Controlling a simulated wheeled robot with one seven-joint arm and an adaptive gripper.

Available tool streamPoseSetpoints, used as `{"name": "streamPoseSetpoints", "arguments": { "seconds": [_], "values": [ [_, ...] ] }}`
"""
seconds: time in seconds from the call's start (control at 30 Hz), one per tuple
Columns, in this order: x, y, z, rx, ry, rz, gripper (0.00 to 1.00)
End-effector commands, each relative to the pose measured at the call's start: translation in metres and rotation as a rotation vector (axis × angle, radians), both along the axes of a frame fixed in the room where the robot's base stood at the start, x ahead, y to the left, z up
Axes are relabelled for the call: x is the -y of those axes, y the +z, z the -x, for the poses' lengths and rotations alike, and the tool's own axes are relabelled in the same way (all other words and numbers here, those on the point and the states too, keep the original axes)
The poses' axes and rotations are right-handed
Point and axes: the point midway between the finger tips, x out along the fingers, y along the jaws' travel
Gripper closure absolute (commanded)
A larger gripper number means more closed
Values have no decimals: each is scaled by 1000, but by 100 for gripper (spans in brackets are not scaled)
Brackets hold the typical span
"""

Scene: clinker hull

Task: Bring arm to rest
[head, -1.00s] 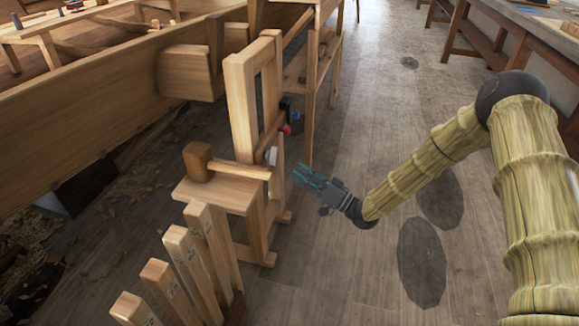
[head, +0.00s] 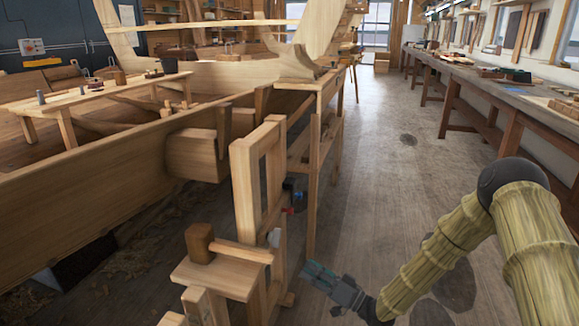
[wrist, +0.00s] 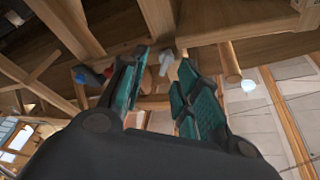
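My arm (head: 447,240) stretches from the right side of the head view down toward the lower middle. My gripper (head: 318,271) is at its end, over the wooden floor, just right of a wooden stand. In the wrist view my gripper (wrist: 160,80) shows two teal-padded fingers apart, with a gap between them and nothing held there. Behind the gap are wooden beams and a small pale object (wrist: 166,62), which I cannot name.
The wooden stand (head: 243,190) with a mallet (head: 200,243) on its ledge is left of my gripper. The clinker hull (head: 80,190) fills the left. A long workbench (head: 500,100) runs along the right. The aisle floor (head: 395,150) between is clear.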

Motion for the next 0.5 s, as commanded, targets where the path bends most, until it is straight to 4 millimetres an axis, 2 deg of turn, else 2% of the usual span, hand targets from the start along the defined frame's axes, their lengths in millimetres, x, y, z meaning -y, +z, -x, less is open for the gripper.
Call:
{"name": "streamPoseSetpoints", "arguments": {
  "seconds": [0.13,0.27,0.4,0.5],
  "values": [
    [-12,-62,30,-172,-89,143,68],
    [-9,-125,72,-349,-166,314,68],
    [4,-181,128,-527,-220,500,68],
    [19,-213,174,-650,-243,632,68]
  ]
}}
